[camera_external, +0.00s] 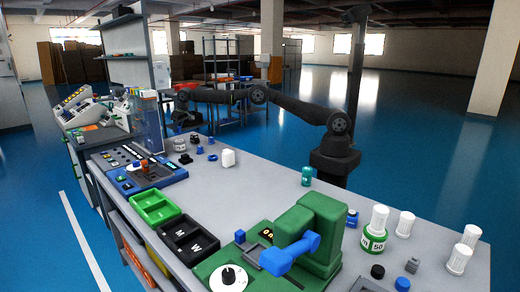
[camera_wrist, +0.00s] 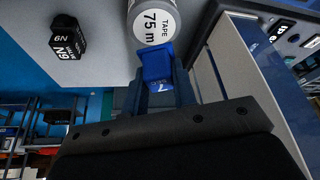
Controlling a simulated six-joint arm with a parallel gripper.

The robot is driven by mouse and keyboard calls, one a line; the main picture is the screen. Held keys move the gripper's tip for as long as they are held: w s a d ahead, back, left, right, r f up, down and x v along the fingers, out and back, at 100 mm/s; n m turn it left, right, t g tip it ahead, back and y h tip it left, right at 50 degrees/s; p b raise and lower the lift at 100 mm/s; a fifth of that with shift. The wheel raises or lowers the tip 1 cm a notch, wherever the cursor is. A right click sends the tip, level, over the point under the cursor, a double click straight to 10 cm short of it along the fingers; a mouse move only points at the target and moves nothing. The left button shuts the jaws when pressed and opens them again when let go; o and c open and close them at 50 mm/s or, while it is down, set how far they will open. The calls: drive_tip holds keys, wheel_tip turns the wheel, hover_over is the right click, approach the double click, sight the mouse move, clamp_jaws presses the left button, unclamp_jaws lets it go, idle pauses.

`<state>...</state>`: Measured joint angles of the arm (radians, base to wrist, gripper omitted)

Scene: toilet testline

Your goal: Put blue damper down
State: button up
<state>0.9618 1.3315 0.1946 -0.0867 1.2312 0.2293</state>
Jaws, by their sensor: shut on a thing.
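The blue damper (camera_wrist: 157,66) is in the wrist view, a small blue block with white markings on its lower part. My gripper (camera_wrist: 160,85) is shut on it, one dark finger on each side. In the external view, my gripper (camera_external: 184,122) is at the far end of the grey table (camera_external: 262,190), beside the clear panel. The damper is too small to make out there. I cannot tell whether it touches the table.
A grey-white roll marked "TAPE 75 m" (camera_wrist: 153,23) is right by the damper's far end. Black blocks (camera_wrist: 67,40) stand to its left. A blue panel station (camera_external: 140,172), a green bin (camera_external: 153,206) and a black bin (camera_external: 187,238) line the table's left edge.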

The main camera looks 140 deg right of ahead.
sight(179, 133)
drive_tip(key=shift+f, duration=2)
drive_tip(key=shift+f, duration=0.2)
drive_tip(key=o, duration=1)
drive_tip(key=shift+a+r, duration=0.1)
drive_tip(key=shift+r, duration=0.5)
drive_tip(key=v, duration=1.1)
drive_tip(key=shift+r, duration=0.1)
